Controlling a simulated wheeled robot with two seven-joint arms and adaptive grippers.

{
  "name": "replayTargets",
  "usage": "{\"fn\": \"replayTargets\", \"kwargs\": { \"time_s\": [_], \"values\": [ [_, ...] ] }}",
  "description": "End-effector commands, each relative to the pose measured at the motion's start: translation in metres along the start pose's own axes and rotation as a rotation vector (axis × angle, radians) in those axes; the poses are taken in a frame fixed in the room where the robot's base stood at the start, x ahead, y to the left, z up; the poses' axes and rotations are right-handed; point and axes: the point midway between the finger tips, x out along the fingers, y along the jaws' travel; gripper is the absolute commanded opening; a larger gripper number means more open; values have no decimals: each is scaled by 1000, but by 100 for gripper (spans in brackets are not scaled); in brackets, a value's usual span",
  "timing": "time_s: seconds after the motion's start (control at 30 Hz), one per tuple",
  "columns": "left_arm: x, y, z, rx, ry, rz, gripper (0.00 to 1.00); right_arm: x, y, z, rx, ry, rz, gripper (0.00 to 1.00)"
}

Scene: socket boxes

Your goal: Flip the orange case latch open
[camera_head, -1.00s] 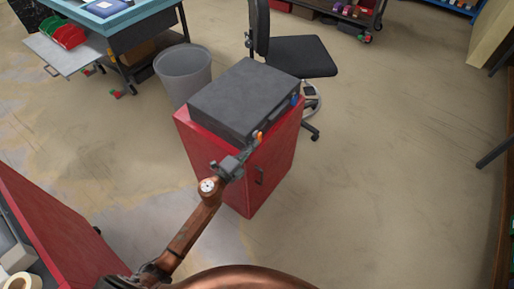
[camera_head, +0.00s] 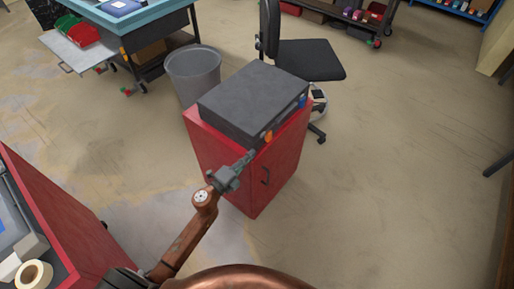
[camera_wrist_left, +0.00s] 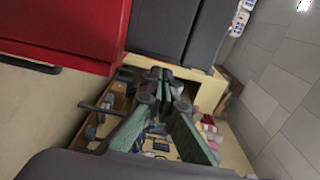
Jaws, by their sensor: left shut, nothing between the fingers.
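A dark grey case (camera_head: 250,95) lies closed on top of a red cabinet (camera_head: 215,150). Its orange latch (camera_head: 268,136) is on the front face near the left corner, and a blue latch (camera_head: 303,100) is farther right. Whether the orange latch is flipped is too small to tell. My left gripper (camera_head: 251,155) is shut and empty, just in front of and below the orange latch, with a small apparent gap. In the left wrist view its fingertips (camera_wrist_left: 160,73) are together beside the dark case (camera_wrist_left: 160,28); the orange latch is not visible there. My right gripper is out of view.
A grey bin (camera_head: 192,72) stands behind the cabinet at left, and a black chair (camera_head: 305,60) behind it at right. Another red cabinet (camera_head: 50,220) is at the lower left.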

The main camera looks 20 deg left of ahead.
Motion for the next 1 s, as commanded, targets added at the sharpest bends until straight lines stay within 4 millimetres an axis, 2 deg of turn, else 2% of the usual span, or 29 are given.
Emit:
{"fn": "replayTargets", "kwargs": {
  "time_s": [0.1,0.33,0.5,1.0],
  "values": [
    [-25,0,-1,-2,2,0,0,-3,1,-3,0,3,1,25],
    [-52,0,-1,0,2,-1,0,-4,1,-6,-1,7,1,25],
    [-57,0,-1,0,1,-1,0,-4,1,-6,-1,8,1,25],
    [-57,0,-1,-1,1,0,0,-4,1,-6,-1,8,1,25]
  ]
}}
